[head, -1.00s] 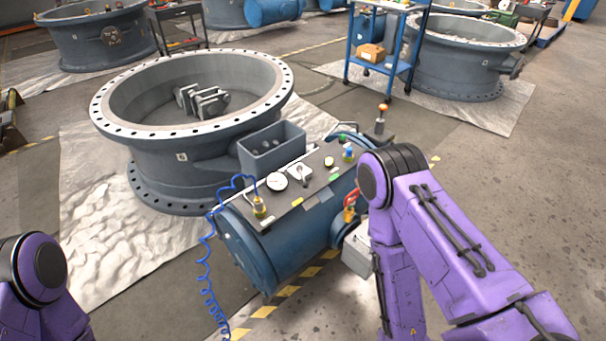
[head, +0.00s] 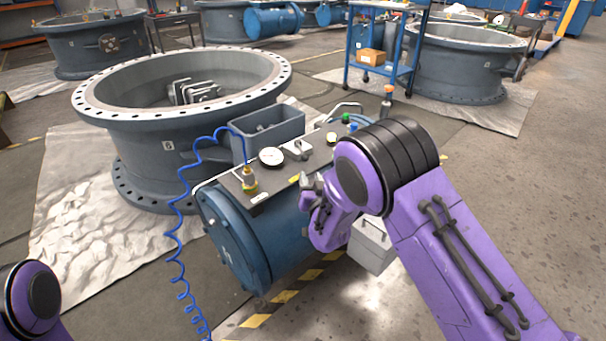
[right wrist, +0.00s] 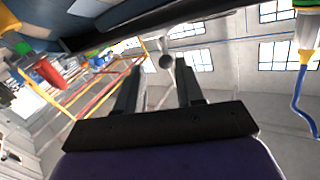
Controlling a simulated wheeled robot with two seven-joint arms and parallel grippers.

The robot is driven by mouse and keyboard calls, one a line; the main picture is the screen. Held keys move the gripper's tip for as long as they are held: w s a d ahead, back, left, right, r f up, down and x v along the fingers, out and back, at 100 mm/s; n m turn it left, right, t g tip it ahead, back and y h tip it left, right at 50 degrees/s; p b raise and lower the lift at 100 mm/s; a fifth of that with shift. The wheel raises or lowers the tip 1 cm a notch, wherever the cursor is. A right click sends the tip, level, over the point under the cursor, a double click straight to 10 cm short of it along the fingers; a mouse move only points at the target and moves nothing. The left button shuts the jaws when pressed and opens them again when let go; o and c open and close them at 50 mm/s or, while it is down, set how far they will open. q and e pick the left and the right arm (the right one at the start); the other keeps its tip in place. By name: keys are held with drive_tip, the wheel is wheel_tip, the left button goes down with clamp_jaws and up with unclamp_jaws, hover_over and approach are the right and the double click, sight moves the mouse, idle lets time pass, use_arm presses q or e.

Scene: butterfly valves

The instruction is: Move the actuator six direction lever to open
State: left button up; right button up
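The actuator (head: 250,235) is a blue horizontal cylinder with a dark panel on top. A small pale valve block with a lever (head: 298,149) sits on that panel, right of a white gauge (head: 271,157). I cannot read which way the lever is set. My right gripper (head: 312,182) is at the panel's right front edge, nearer to me than the lever. In the right wrist view its two fingers (right wrist: 160,70) are apart, with nothing held. A grey round-ended part (right wrist: 166,62) shows beyond them, under a dark edge. Only my left arm shows, at lower left; its gripper is out of view.
A large grey flanged valve body (head: 140,122) stands behind left, with a grey bin (head: 268,140) beside the panel. A coiled blue hose (head: 175,240) hangs at the actuator's left. A pale box (head: 372,245) stands at right on the floor. A blue cart (head: 350,60) is behind.

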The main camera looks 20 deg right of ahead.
sight(303, 152)
drive_tip(key=w, duration=0.3)
drive_tip(key=w+d+r+b, duration=0.1)
drive_tip(key=w, duration=0.2)
drive_tip(key=w+b, duration=0.1)
drive_tip(key=w, duration=0.3)
drive_tip(key=shift+d+r, duration=0.25)
drive_tip(key=shift+w+r, duration=0.1)
drive_tip(key=shift+w, duration=0.45)
use_arm(q)
drive_tip(key=shift+f, duration=0.7)
use_arm(e)
drive_tip(key=shift+d, duration=0.1)
clamp_jaws()
